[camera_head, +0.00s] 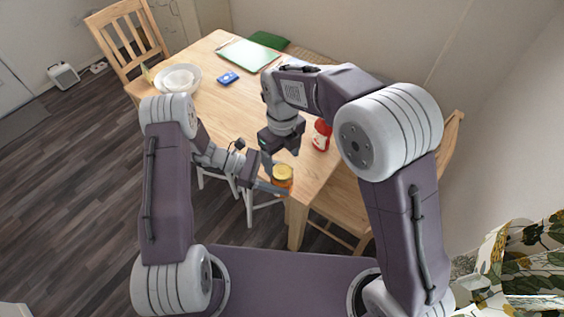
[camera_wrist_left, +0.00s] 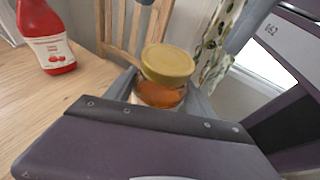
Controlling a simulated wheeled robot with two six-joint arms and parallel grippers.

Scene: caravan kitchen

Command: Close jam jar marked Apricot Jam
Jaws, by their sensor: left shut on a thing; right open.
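The jam jar (camera_wrist_left: 158,95) holds amber jam and has a gold-yellow lid (camera_wrist_left: 167,62) on its mouth. Its label is hidden, and I cannot tell how tightly the lid sits. My left gripper (camera_head: 277,178) is shut on the jar body, with a finger on each side, near the table's front corner. In the head view the lid (camera_head: 283,170) faces up. I cannot tell whether the jar touches the table. My right gripper (camera_head: 281,152) is open and empty, pointing down just above and behind the lid, apart from it.
A red bottle (camera_head: 321,134) stands on the wooden table (camera_head: 235,97) right of my right gripper; it also shows in the left wrist view (camera_wrist_left: 46,40). Wooden chairs (camera_head: 128,30) surround the table.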

